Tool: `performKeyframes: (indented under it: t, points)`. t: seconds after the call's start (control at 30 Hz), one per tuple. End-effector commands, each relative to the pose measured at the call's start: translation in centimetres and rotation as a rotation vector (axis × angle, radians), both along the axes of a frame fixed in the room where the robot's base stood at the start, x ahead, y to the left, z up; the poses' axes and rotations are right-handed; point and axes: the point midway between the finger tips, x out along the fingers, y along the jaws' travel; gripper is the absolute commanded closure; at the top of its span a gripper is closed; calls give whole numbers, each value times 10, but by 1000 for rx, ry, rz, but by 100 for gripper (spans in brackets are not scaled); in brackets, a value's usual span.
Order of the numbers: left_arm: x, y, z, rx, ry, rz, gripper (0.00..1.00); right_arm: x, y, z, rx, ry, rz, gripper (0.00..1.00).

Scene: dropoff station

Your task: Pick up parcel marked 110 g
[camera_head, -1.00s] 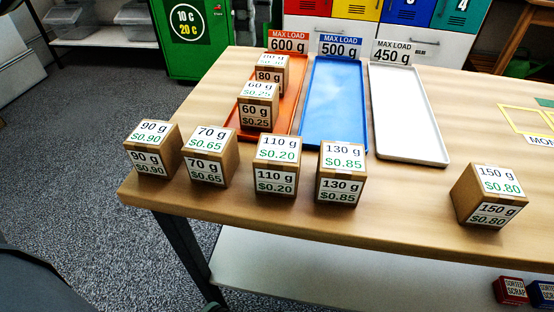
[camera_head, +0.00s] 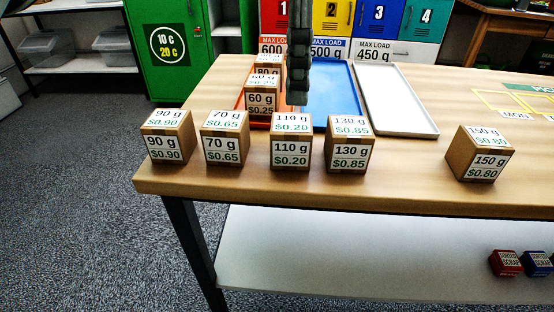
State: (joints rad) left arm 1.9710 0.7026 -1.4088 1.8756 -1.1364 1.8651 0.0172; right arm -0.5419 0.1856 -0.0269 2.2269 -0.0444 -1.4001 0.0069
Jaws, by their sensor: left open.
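The parcel marked 110 g (camera_head: 291,142) is a brown cube with white labels reading 110 g and $0.20. It stands near the front edge of the table, between the 70 g parcel (camera_head: 225,137) and the 130 g parcel (camera_head: 348,145). My left gripper (camera_head: 298,98) hangs down from the top of the view, its tip appearing just above the 110 g parcel's top face. It is open and holds nothing that I can see. The gap between its fingers is hard to make out from this angle. My right gripper is not in view.
The 90 g parcel (camera_head: 167,136) stands at the left and the 150 g parcel (camera_head: 480,154) at the right. Behind are an orange tray (camera_head: 241,104) with several parcels, an empty blue tray (camera_head: 342,91) and an empty white tray (camera_head: 396,98). The wooden table (camera_head: 410,166) is clear between 130 g and 150 g.

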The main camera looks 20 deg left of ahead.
Motion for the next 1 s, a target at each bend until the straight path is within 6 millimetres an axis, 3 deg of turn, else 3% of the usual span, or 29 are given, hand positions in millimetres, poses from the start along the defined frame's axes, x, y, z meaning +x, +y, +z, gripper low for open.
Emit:
performKeyframes:
  t: [0.57,0.87,1.0]
  points:
    - [-10,3,-70,0,1,3,28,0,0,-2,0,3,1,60]
    - [-10,3,-76,-1,0,2,28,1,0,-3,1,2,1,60]
    - [-10,3,-76,-1,0,2,44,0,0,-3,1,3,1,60]
